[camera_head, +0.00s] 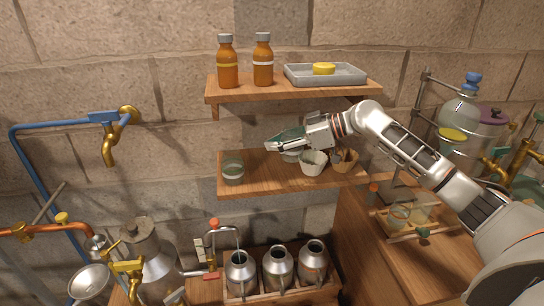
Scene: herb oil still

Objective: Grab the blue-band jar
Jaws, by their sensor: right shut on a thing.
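My right gripper (280,143) reaches in from the right over the lower shelf. It is shut on a glass jar (290,156), which is mostly hidden behind and below the fingers. Greenish glass shows by the fingers. I cannot make out a blue band on the held jar. Another clear glass jar (232,170) with a greenish tint stands upright at the left end of the same shelf, apart from the gripper. My left gripper is not in view.
The lower shelf (262,184) also holds a white cup (313,163) and a wooden bowl (345,160) close to the gripper. The upper shelf (230,93) above holds two amber bottles and a grey tray (345,79). Metal cans (277,265) stand below.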

